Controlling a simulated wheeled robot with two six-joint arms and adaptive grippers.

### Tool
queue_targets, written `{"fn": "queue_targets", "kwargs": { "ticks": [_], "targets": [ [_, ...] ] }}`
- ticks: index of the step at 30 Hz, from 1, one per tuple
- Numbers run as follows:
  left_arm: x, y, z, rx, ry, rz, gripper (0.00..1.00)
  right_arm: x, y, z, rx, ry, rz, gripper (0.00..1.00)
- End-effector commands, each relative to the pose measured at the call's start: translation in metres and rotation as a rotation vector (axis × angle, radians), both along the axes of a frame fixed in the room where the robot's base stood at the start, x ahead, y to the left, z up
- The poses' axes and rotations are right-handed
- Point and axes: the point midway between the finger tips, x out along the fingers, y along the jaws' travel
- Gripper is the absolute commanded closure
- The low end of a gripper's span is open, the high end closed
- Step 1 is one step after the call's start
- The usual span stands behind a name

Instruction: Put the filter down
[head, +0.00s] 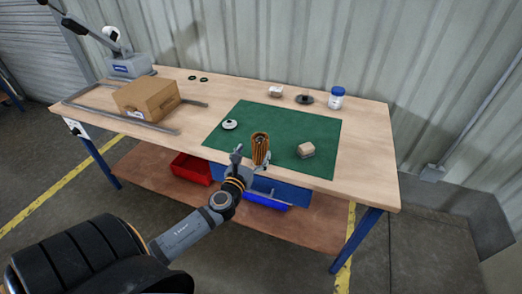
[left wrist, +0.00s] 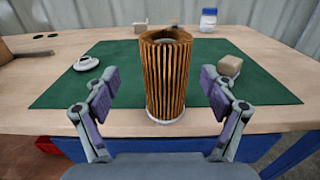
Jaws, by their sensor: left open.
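The filter (head: 261,146) is an orange-brown pleated cylinder with a pale bottom rim, standing upright at the front edge of the green mat (head: 312,127). In the left wrist view the filter (left wrist: 168,78) stands between the spread fingers of my left gripper (left wrist: 162,95), with a clear gap on each side. My left gripper (head: 252,162) is open in the head view, at the front edge of the table. The filter's far side is hidden. My right gripper is in neither view.
A white round cap (head: 230,124) and a small beige block (head: 306,150) lie on the mat. A cardboard box (head: 147,98) stands at the left. A white jar with a blue lid (head: 336,97) stands behind the mat. Red bin (head: 191,169) sits on the lower shelf.

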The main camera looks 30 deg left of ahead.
Motion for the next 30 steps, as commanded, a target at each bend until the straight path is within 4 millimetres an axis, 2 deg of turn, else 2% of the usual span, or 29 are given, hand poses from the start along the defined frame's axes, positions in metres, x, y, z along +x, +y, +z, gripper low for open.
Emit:
{"fn": "queue_targets", "kwargs": {
  "ticks": [3, 9, 12, 20, 30],
  "targets": [
    [0.005, 0.0, 0.001, -0.003, -0.002, 0.001, 0.16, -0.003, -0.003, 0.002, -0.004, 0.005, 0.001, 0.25],
    [0.04, 0.002, 0.004, -0.003, -0.001, 0.002, 0.16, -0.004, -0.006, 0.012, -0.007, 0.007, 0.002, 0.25],
    [0.05, 0.004, 0.003, -0.003, -0.001, 0.0, 0.16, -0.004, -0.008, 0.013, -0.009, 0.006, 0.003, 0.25],
    [0.052, 0.005, 0.001, -0.001, 0.001, 0.0, 0.17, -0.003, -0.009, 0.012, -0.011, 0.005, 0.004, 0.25],
    [0.052, 0.005, 0.001, -0.001, 0.001, 0.0, 0.63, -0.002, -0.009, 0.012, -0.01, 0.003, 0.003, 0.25]
  ]
}}
